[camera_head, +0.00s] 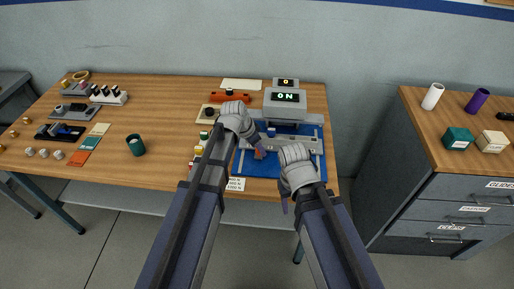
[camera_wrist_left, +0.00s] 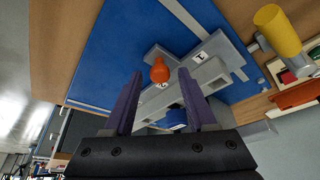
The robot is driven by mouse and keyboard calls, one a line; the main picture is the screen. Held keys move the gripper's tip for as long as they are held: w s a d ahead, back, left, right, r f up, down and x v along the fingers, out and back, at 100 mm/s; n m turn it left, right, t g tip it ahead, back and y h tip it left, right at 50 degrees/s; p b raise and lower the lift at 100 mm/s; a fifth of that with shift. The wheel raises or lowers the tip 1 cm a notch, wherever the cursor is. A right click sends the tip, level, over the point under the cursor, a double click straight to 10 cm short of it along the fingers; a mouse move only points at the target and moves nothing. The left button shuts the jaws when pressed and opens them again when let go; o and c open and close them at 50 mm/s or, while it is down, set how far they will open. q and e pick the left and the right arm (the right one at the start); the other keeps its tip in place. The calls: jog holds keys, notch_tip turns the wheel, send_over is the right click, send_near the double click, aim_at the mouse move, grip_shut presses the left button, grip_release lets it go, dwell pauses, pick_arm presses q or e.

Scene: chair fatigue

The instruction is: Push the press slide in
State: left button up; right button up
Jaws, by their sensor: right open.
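The grey press (camera_head: 285,115) stands on a blue mat (camera_head: 267,170) at the table's front right; its display reads ON. In the left wrist view, an orange knob (camera_wrist_left: 160,70) sits by a grey bar (camera_wrist_left: 205,75), apparently the press slide, over the blue mat (camera_wrist_left: 110,50). My left gripper (camera_wrist_left: 160,72) is open, its purple fingers apart with the knob seen between their tips; contact cannot be told. In the head view my left gripper (camera_head: 257,148) is low over the mat, partly covering the press. My right gripper (camera_head: 286,203) is open and empty near the table's front edge.
A counter box (camera_head: 286,83) is behind the press. An orange item (camera_head: 230,97) and a small board (camera_head: 208,113) are left of it. A green cup (camera_head: 136,145) stands further left. A drawer cabinet (camera_head: 440,205) stands right, across a gap.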

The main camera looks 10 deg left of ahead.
pick_arm(q)
grip_shut()
dwell(1.2)
